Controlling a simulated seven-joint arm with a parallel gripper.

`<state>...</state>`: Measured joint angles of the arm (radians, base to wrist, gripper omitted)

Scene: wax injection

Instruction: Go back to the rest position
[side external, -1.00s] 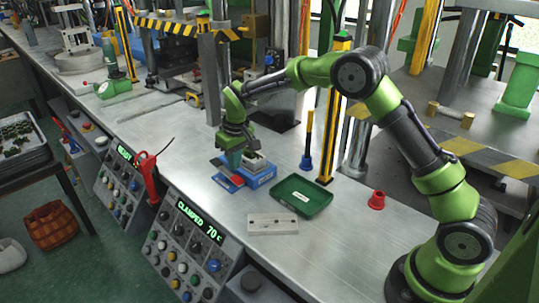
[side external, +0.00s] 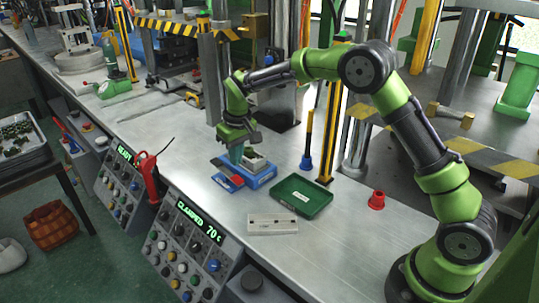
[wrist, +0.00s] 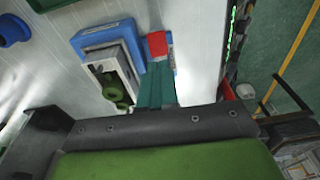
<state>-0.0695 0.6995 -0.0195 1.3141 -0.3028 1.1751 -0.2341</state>
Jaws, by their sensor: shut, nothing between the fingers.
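My gripper (side external: 236,156) points down over the bench, with its teal fingers shut and empty. The fingers (wrist: 156,75) also show in the wrist view, side by side, with the red part (wrist: 157,44) just beyond their tips. A blue fixture (side external: 263,182) holding a grey block (side external: 256,164) stands just right of the fingers in the side view. In the wrist view the blue fixture (wrist: 98,37) lies left of the fingers, and the grey block shows a green round piece (wrist: 115,88). My gripper's body partly hides the block in the side view.
A green tray (side external: 301,211), a pale plate (side external: 272,230), a red cup (side external: 376,200) and a blue-based, dark-handled tool (side external: 306,163) stand on the bench. A yellow-black post (side external: 328,140) rises behind the tray. A control panel reading "CLAMPED 70 C" (side external: 200,222) lines the front.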

